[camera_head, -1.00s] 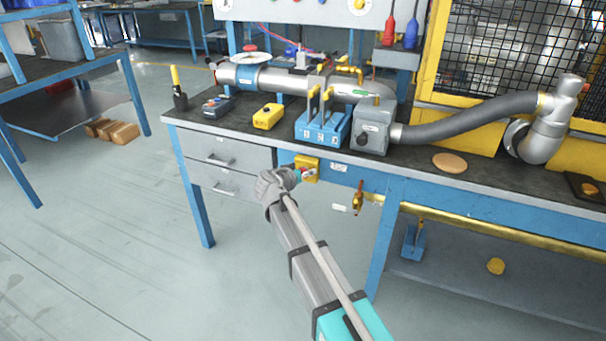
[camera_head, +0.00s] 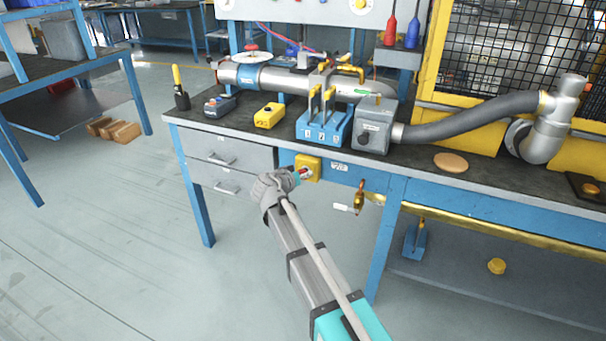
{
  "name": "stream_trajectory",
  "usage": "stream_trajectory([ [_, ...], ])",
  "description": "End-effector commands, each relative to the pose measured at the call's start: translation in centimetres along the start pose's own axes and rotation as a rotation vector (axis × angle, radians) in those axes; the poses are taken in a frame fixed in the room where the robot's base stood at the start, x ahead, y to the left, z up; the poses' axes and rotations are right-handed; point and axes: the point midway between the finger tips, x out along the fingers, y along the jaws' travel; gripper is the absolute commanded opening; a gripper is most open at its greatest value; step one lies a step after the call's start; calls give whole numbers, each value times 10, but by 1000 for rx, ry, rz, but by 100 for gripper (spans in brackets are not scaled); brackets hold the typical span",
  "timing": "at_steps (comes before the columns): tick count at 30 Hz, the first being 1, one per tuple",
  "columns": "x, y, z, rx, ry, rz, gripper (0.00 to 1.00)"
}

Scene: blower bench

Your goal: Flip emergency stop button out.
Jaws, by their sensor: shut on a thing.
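The emergency stop is a yellow box (camera_head: 309,165) on the front of the blue bench frame, just right of the drawers. Its red button (camera_head: 304,173) shows only in part at the fingertips. My gripper (camera_head: 296,176) reaches it from the lower left and is shut on the red button. The fingers and the grey wrist hide the left side of the button and the box's lower left corner.
The bench top (camera_head: 418,165) carries a grey switch box (camera_head: 372,128), a blue three-lever block (camera_head: 322,127) and a yellow pendant (camera_head: 268,116). Drawers (camera_head: 222,150) lie left of my gripper. A brass valve (camera_head: 359,196) hangs to the right. The floor in front is clear.

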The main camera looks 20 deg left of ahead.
Motion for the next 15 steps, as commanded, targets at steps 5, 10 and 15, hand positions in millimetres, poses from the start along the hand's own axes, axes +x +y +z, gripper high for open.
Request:
stream_trajectory([
  [5,0,0,1,1,-3,0,70],
  [10,0,0,1,1,-2,0,89],
  [15,0,0,1,1,-2,-1,89],
])
